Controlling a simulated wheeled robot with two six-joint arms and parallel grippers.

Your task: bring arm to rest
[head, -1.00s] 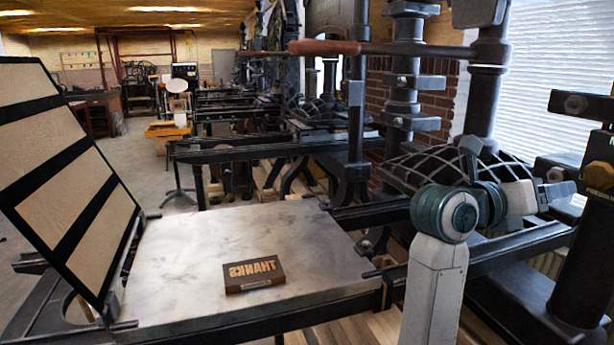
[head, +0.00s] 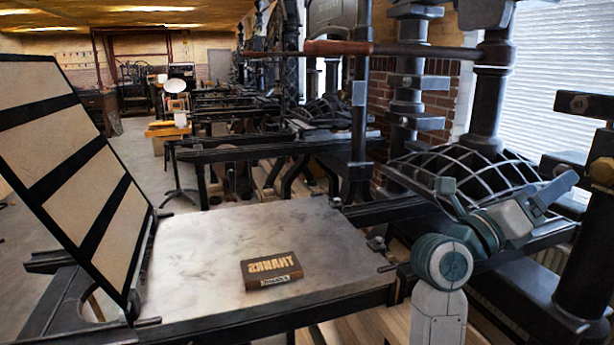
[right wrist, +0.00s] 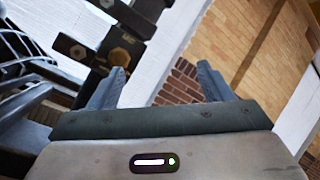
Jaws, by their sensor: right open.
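My right gripper (head: 556,192) is at the right of the head view, in front of the black press, raised and tilted up to the right. Its fingers are partly hard to make out there. In the right wrist view the gripper (right wrist: 162,82) has its two grey fingers wide apart with nothing between them. My left gripper is not in view. A dark type block (head: 271,270) with raised tan mirrored letters lies on the pale stone press bed (head: 200,250), well to the left of my right arm and apart from it.
The black press frame (head: 485,85) stands close behind my right arm, with a wood-handled bar (head: 338,47) across it. A black post (head: 585,250) is close at the far right. A hinged panel frame (head: 70,150) leans open at left. More presses stand behind.

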